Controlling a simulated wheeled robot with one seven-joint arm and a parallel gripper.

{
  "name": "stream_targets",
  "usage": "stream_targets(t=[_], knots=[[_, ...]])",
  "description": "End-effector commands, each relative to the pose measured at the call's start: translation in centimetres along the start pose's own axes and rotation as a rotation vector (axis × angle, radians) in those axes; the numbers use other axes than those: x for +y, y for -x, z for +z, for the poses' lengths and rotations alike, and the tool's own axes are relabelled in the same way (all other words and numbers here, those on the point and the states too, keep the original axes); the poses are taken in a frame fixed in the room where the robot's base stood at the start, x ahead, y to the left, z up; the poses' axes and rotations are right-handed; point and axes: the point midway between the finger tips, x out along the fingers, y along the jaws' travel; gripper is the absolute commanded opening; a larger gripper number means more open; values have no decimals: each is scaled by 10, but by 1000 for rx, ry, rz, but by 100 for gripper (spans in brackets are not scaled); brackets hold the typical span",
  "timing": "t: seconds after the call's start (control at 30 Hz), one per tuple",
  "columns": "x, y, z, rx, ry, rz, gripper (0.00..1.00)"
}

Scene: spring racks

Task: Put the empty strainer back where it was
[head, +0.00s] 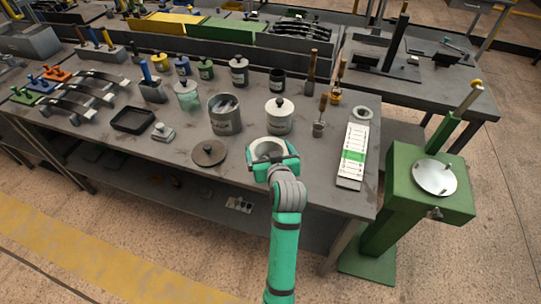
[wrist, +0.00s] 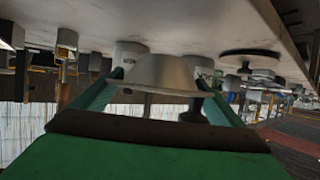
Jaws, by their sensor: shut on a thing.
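My gripper (head: 272,162) is at the front edge of the grey workbench (head: 315,195), shut on the strainer (head: 268,147). In the head view the strainer is a pale round bowl with a grey rim, partly hidden by the green jaws. In the wrist view, which looks upside down, the strainer (wrist: 165,72) is a grey bowl shape between the two green fingers (wrist: 165,88). I see nothing in it from above. Whether it touches the bench cannot be told.
Behind my gripper stand an open grey pot (head: 225,114) with grey contents and a white lidded pot (head: 279,116). A round dark lid (head: 208,153) lies to the left. A labelled white board (head: 353,150) lies right. A green pedestal (head: 400,195) stands beside the bench.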

Motion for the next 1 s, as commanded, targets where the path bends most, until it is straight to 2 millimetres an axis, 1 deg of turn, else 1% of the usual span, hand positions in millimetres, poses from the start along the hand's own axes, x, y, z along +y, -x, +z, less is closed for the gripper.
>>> stream_targets(t=[0.03, 0.1, 0.37, 0.5, 0.6, 0.97, 1.0], knots=[[3, -6, 4, -1, -1, 1, 67], [6, -13, 7, 1, -1, 2, 67], [11, -26, 16, 1, -1, 2, 67], [10, -33, 36, -2, -2, 1, 67], [10, -36, 43, 1, -1, 2, 67], [10, -37, 45, 1, 0, 2, 67], [10, -37, 45, 1, 0, 2, 99]])
